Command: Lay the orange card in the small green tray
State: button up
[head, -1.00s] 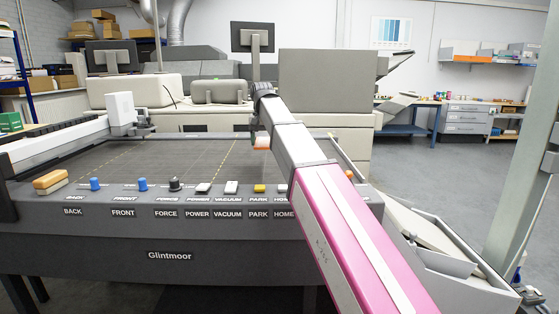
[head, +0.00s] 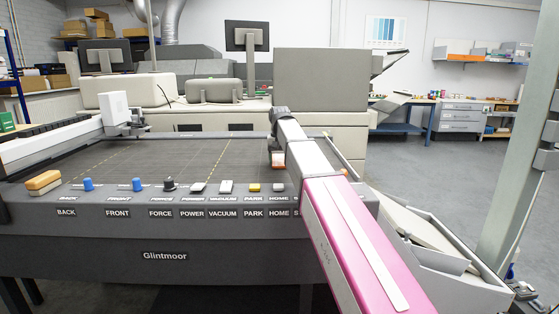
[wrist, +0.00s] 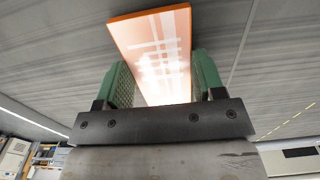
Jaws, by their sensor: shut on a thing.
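The orange card (wrist: 152,42) is in the wrist view, with white stripes and a bright glare on its face. My gripper (wrist: 164,80) has its two green fingers on either side of the card and is shut on it. My gripper there is mostly hidden by my arm. I cannot make out the small green tray in either view.
The Glintmoor machine front (head: 165,255) carries blue knobs and several buttons. An orange and cream block (head: 43,181) sits at its left corner. A white carriage (head: 114,108) stands on a rail at the left. A grey post (head: 520,150) rises at the right. The bed's middle is clear.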

jog(key=shift+f, duration=0.2)
jog(key=o, duration=0.9)
